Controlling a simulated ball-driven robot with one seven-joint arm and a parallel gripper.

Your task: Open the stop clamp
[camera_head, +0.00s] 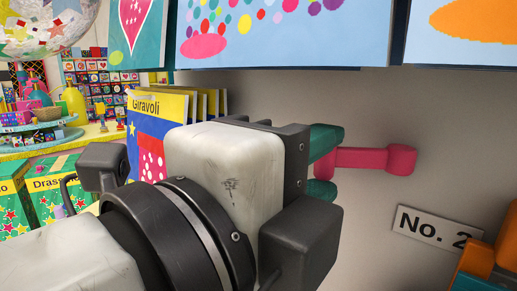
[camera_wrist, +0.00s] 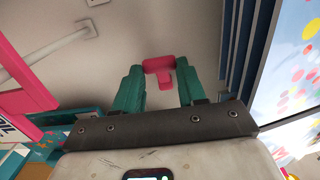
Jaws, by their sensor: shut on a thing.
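The stop clamp shows as a pinkish-red lever (camera_head: 372,159) at the grey wall, right of my gripper in the head view. It points out sideways and has a thicker block at its right end. My gripper (camera_head: 325,165) has green fingers, one above and one below the lever's left end. In the wrist view the red piece (camera_wrist: 164,66) sits between the tips of my gripper (camera_wrist: 160,75), and the fingers are shut on it. I cannot tell the clamp's exact setting.
A "No. 2" plate (camera_head: 432,228) is on the wall below right, near an orange part (camera_head: 482,262) at the corner. Colourful panels (camera_head: 275,32) hang above. Yellow-topped "Giravoli" boxes (camera_head: 158,106) and green boxes (camera_head: 68,190) stand left, with a yellow shelf behind.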

